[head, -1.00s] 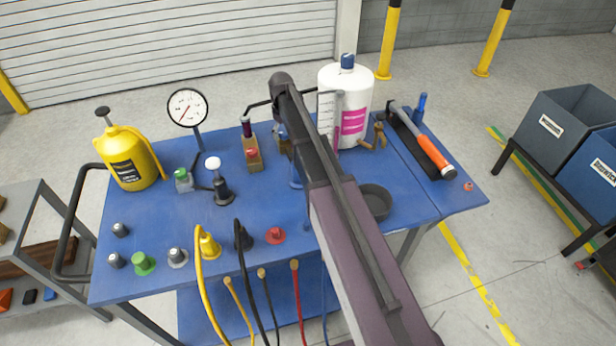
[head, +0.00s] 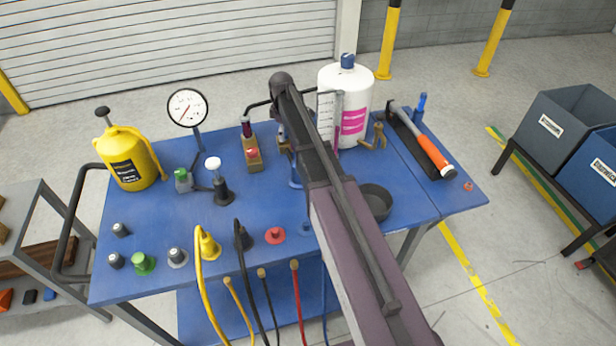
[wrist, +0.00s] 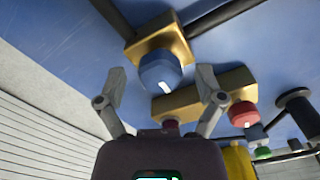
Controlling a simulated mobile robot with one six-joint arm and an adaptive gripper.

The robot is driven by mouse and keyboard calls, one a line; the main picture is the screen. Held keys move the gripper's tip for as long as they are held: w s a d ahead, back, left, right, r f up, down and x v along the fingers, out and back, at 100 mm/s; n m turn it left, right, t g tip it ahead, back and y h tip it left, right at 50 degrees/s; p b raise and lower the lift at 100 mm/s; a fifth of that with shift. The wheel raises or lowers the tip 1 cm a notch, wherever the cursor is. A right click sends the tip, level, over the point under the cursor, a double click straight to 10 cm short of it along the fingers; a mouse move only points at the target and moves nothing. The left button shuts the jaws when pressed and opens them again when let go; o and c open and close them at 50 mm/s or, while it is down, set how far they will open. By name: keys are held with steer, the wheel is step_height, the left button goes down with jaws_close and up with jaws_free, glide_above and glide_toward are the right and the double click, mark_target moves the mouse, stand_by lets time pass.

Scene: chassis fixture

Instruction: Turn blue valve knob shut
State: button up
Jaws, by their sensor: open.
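The blue valve knob (wrist: 160,72) sits on a square brass block (wrist: 158,42) on the blue panel in the wrist view. A pale mark shows on its lower edge. My gripper (wrist: 161,84) is open, with one finger on each side of the knob. I see a gap on both sides and no clear contact. In the head view my arm hides the knob and most of the gripper.
A longer brass block (wrist: 205,95) with a red knob (wrist: 243,114) lies close to the right finger. In the head view a white bottle (head: 345,105) stands right of the arm, and a pressure gauge (head: 187,107) and yellow can (head: 127,158) stand left.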

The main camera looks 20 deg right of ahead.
mark_target(284, 132)
steer(key=shift+r+p, duration=7)
steer(key=s+f+m+b, duration=0.3)
steer(key=s+m, duration=0.3)
steer(key=s, duration=0.8)
steer(key=s+f+m+b, duration=0.3)
steer(key=s+m, duration=0.3)
steer(key=s, duration=0.9)
steer(key=shift+s+m, duration=0.15)
steer(key=shift+m, duration=0.15)
steer(key=shift+a+f, duration=0.1)
